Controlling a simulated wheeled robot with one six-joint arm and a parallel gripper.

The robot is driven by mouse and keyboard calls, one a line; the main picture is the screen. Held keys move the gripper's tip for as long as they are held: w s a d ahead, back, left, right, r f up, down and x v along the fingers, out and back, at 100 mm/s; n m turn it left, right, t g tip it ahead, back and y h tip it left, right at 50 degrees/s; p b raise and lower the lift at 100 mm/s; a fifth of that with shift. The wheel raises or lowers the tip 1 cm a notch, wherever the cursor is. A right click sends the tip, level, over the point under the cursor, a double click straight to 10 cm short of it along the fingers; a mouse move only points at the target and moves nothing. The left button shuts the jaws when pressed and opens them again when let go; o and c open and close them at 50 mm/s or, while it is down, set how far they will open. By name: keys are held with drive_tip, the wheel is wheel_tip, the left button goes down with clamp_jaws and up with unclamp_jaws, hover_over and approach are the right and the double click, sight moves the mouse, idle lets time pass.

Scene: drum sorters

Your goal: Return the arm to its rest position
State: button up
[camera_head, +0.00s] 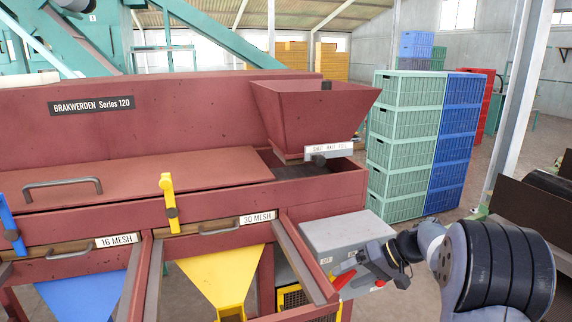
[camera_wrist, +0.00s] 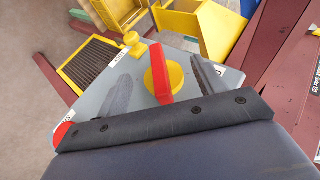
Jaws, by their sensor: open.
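My gripper (camera_head: 372,264) is at the right side of the red machine, beside the grey control box (camera_head: 345,232). In the wrist view my gripper (camera_wrist: 160,72) is open, with its dark fingers apart. Between them shows a red switch handle (camera_wrist: 161,84) on a yellow disc (camera_wrist: 174,72), set on the grey box face (camera_wrist: 215,118). Nothing is held. I cannot tell whether a finger touches the handle. My arm reaches in from the lower right of the head view, low and bent.
The red machine (camera_head: 130,120) with its hopper (camera_head: 315,105) fills the left. A yellow chute (camera_head: 222,275) hangs at its front. Green crates (camera_head: 405,140) and blue crates (camera_head: 450,145) stand behind. A dark conveyor-like piece (camera_head: 530,210) is at right. Floor shows between.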

drive_tip(key=shift+x, duration=1.2)
drive_tip(key=shift+h, duration=0.3)
